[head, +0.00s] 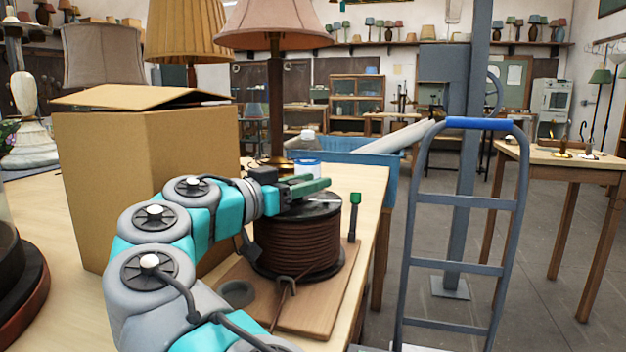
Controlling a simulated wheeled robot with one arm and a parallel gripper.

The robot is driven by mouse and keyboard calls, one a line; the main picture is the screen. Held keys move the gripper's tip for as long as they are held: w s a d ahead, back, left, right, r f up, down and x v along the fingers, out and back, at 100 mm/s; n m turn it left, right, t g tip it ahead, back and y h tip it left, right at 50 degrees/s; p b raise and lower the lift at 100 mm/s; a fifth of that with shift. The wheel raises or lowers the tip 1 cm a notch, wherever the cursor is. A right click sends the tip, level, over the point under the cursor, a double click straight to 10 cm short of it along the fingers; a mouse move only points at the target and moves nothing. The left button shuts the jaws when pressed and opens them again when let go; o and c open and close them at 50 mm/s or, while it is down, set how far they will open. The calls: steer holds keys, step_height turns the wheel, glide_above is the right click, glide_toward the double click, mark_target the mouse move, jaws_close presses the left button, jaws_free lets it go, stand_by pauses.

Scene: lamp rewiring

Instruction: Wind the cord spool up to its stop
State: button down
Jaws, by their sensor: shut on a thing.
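The cord spool (300,245), wound with brown cord under a dark top flange, stands upright on a wooden board (318,310) at the table's right edge. A cord end runs down its front through a grey loop on the board. My gripper (308,187) reaches over the spool's top from the left, with green fingers. It is shut on a part of the spool at the top; the fingers hide that part. A dark upright rod with a green top (354,215) stands just right of the spool. I cannot tell whether it is the stop.
A cardboard box (150,180) stands close behind my arm. A pink-shaded lamp (275,90) and a white jar with a blue band (307,168) are behind the spool. A blue bin (365,160) stands beyond the table. A grey hand truck (462,265) stands to the right.

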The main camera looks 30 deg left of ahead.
steer(key=shift+r, duration=0.15)
steer(key=shift+c, duration=2.4)
jaws_free()
